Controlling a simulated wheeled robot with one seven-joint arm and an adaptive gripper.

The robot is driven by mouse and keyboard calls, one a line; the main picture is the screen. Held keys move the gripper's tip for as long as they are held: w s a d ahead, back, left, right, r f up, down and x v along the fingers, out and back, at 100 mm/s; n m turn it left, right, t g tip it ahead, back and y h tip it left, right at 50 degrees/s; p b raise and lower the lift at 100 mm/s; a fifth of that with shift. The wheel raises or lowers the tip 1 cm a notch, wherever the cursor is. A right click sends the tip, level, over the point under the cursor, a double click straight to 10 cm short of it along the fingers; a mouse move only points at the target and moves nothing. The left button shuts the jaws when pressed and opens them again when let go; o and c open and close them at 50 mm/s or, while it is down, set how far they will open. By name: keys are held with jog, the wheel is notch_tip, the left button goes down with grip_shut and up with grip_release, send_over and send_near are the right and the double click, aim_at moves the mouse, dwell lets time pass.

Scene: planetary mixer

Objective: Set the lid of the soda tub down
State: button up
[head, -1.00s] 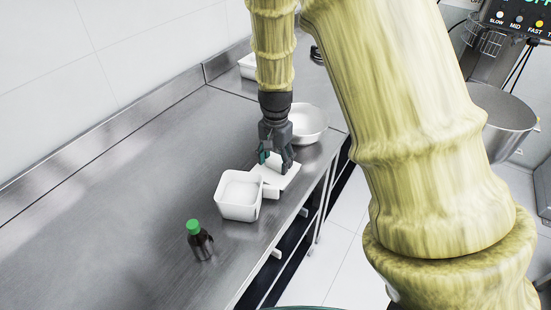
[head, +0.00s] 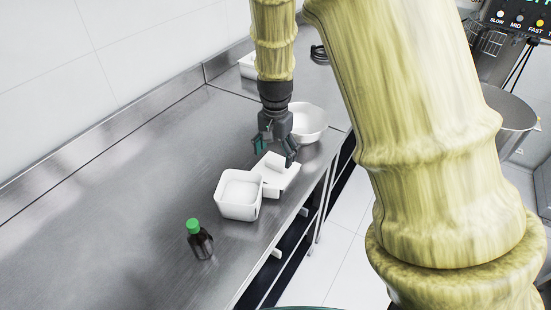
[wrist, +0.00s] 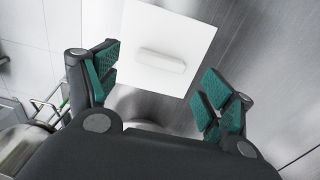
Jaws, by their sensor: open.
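The soda tub (head: 223,206) is a white square container with white contents, open at the top, on the steel counter. Its lid (head: 289,181) is a white square plate with a bar handle. It lies just to the right of the tub, at or very near the counter; I cannot tell whether its edge touches the tub. In the wrist view the lid (wrist: 198,28) is beyond the fingertips, handle upward. My gripper (head: 274,155) is above the lid with its fingers spread and empty. The gripper also shows in the wrist view (wrist: 158,86), its fingers clear of the handle.
A dark bottle with a green cap (head: 199,240) stands at the front of the counter (head: 110,220). A white bowl (head: 311,121) sits behind the gripper, and another white container (head: 247,66) farther back. The left of the counter is clear.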

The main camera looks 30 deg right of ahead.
notch_tip(320, 180, up, 10)
jog(key=b, duration=0.1)
jog(key=shift+f, duration=0.25)
